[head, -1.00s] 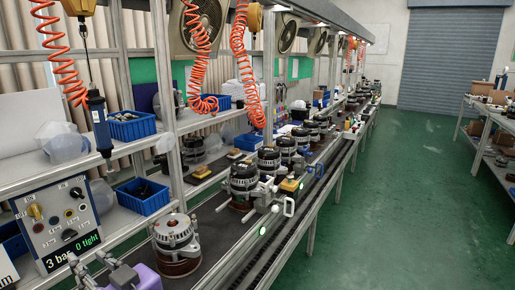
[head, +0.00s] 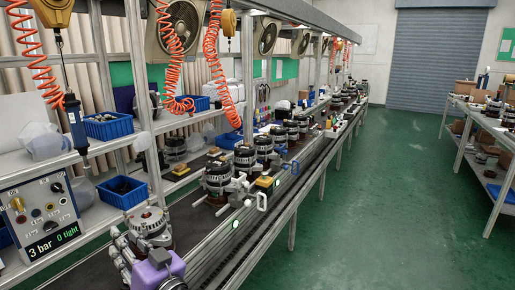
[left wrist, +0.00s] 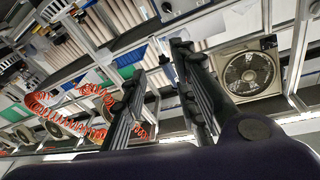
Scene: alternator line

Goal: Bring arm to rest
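My left gripper (head: 122,248) and the purple part of my left arm (head: 158,272) show at the bottom left of the head view. It is beside the nearest alternator (head: 150,226), overlapping its lower left in the picture; I cannot tell whether they touch. In the left wrist view the two dark fingers (left wrist: 160,62) stand apart with nothing between them. That view looks up at a fan (left wrist: 248,73), orange coiled hoses (left wrist: 70,108) and shelving. My right gripper is in neither view.
A control box (head: 42,217) reading "3 bar 0 tight" stands left of the gripper. A hanging screwdriver (head: 75,122) and blue bins (head: 122,192) are above it. Several alternators (head: 218,180) line the conveyor. The green floor (head: 345,225) to the right is clear up to another table (head: 480,125).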

